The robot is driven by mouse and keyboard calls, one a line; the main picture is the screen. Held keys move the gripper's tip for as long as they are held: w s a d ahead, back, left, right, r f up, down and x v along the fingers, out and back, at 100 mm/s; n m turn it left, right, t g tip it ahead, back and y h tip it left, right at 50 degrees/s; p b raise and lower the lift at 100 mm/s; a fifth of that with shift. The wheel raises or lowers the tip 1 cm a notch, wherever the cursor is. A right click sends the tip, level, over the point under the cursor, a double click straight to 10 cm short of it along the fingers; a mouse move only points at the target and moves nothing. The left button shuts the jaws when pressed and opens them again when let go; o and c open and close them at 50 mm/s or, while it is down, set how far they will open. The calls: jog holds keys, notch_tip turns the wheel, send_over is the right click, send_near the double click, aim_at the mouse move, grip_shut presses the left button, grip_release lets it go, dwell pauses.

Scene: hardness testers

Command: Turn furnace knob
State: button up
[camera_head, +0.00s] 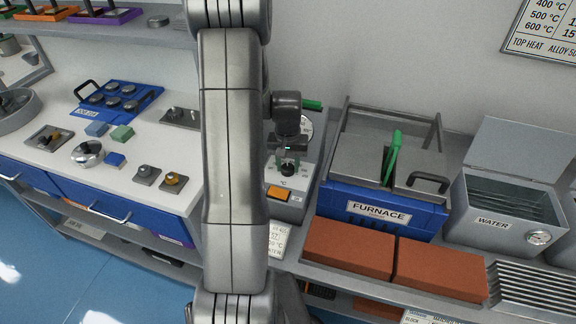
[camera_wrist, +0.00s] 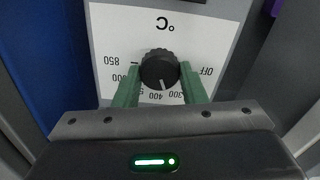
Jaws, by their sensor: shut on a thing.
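The furnace knob (camera_wrist: 159,69) is a black ribbed dial with a white pointer line, on a pale panel (camera_wrist: 205,35) marked in °C. The panel appears upside down in the wrist view, with OFF, 300, 400 and 850 readable. The pointer line lies between the 300 and 400 marks, near 400. My gripper (camera_wrist: 160,84) has its two green fingers on either side of the knob, shut on it. In the head view my gripper (camera_head: 288,162) reaches down to the knob (camera_head: 287,170) on the control box (camera_head: 288,190), left of the blue furnace (camera_head: 380,215).
Red-brown bricks (camera_head: 350,248) lie in front of the furnace. A grey WATER tank (camera_head: 505,215) stands to the right. An orange switch (camera_head: 278,193) sits on the control box below the knob. A white bench (camera_head: 60,165) with small blocks is at the left.

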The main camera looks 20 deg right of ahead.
aim_at(287, 166)
jog(key=n+b, duration=0.1)
jog(key=n, duration=0.5)
jog(key=shift+w, duration=0.1)
jog(key=n, duration=0.7)
jog(key=shift+a, duration=0.1)
jog(key=shift+r+n+b, duration=0.1)
jog(key=shift+n+b, duration=0.2)
jog(key=o, duration=1)
notch_tip(287, 166, up, 14)
jog(key=shift+f+p, duration=0.15)
jog(key=shift+p, duration=0.45)
notch_tip(287, 166, down, 14)
jog(key=shift+r+b, duration=0.1)
jog(key=shift+b, duration=0.5)
